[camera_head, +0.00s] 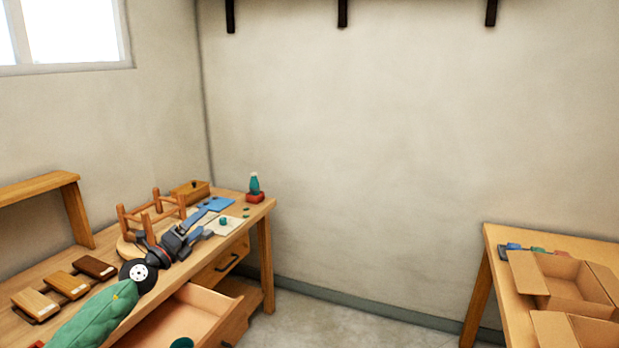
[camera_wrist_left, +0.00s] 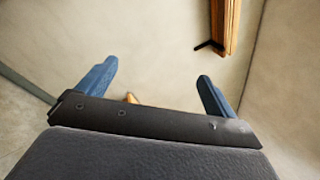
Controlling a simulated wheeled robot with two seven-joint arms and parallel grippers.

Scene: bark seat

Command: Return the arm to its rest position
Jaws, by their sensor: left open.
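My left arm, in a green sleeve, reaches in from the lower left in the head view, over the workbench. My left gripper (camera_head: 204,225) is above the bench near its open drawer. In the left wrist view its two blue fingers (camera_wrist_left: 157,88) stand wide apart with nothing between them. An upturned wooden stool (camera_head: 155,216) with its legs up lies on the bench behind the gripper; I cannot tell whether they touch. My right gripper is in neither view.
The workbench (camera_head: 262,207) has an open drawer (camera_head: 185,318). A right table (camera_head: 501,236) holds open cardboard boxes (camera_head: 560,283). Floor between is clear.

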